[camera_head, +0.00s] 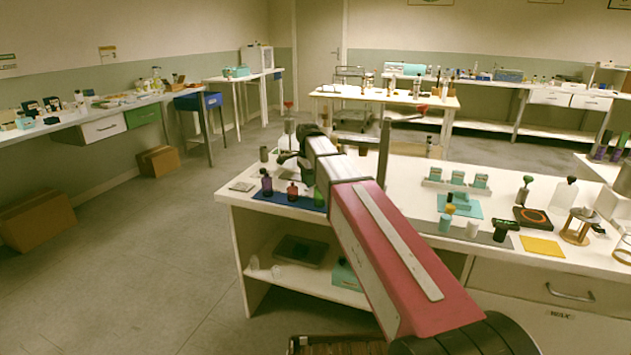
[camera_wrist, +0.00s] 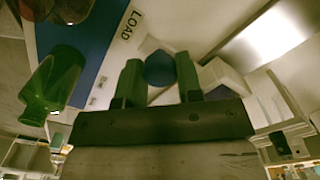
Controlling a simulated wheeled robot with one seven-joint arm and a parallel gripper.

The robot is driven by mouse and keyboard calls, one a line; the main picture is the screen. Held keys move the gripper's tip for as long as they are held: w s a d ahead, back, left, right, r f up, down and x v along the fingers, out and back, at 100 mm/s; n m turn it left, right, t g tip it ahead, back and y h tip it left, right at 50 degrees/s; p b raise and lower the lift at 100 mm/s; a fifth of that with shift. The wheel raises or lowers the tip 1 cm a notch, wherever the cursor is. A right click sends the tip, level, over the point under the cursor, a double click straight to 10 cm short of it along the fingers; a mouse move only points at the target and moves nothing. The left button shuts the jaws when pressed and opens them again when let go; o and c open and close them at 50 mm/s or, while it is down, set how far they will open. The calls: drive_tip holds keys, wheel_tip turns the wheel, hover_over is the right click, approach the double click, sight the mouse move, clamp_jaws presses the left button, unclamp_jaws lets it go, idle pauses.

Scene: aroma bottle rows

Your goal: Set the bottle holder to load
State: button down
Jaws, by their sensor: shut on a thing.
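In the wrist view my gripper (camera_wrist: 159,80) has its two dark green fingers closed on a blue round piece (camera_wrist: 160,69). A white part (camera_wrist: 213,74) shows close beside the fingers. The word LOAD (camera_wrist: 131,25) is printed on a pale strip near the fingertips, along a blue area (camera_wrist: 75,45). Smaller marks on the strip are too small to read. In the head view my wrist hides the fingers and most of the bottle holder, so its shape and setting cannot be told.
A green bottle (camera_wrist: 52,85) stands close to my gripper. In the head view a purple bottle (camera_head: 266,184) and a red bottle (camera_head: 292,191) stand on a blue mat (camera_head: 281,201) at the bench's left end. A stand with a red top (camera_head: 288,104) rises behind.

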drive_tip(key=c, duration=0.8)
unclamp_jaws()
wheel_tip(320, 180, up, 10)
drive_tip(key=shift+f, duration=0.2)
drive_tip(key=shift+r, duration=0.6)
